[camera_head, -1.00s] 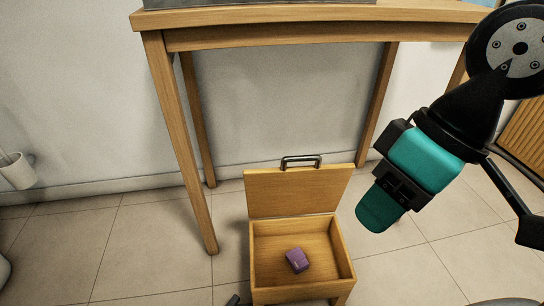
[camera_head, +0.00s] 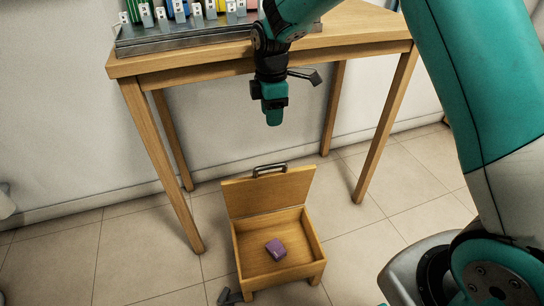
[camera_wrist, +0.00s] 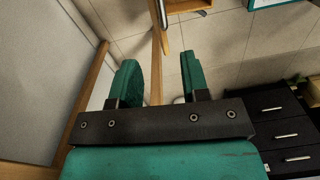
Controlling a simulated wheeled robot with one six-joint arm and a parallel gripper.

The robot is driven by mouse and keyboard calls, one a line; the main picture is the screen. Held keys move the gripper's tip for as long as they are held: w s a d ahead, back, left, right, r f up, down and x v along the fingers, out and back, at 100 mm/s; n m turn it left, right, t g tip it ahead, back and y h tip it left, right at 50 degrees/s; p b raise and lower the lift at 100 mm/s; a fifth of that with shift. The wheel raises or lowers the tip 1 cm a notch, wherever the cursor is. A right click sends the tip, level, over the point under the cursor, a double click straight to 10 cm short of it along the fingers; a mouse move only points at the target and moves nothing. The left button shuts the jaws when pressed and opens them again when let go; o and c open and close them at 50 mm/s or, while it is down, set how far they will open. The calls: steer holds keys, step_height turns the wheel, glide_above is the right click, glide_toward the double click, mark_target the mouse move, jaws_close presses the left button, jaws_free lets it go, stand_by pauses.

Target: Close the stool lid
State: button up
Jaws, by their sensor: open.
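The wooden stool (camera_head: 308,262) stands on the floor with its lid (camera_head: 270,194) open and upright at the back. A small purple object (camera_head: 275,249) lies inside the stool's box. My gripper (camera_head: 273,118) points down above the lid handle, in front of the table, apart from the lid. In the wrist view my gripper (camera_wrist: 162,80) has its two teal fingers spread with nothing between them.
A wooden table (camera_head: 215,62) stands behind the stool, its legs on both sides. A grey tray (camera_head: 190,37) with several coloured items sits on top. A dark object (camera_head: 228,296) lies by the stool's front left. Black drawers (camera_wrist: 283,130) show right in the wrist view.

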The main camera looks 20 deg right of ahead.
steer(key=f+b, duration=0.2)
steer(key=f, duration=0.6)
steer(key=f+b, duration=0.2)
steer(key=f, duration=0.6)
steer(key=shift+s+f, duration=0.2)
steer(key=shift+f, duration=0.15)
steer(key=shift+c, duration=0.3)
jaws_close()
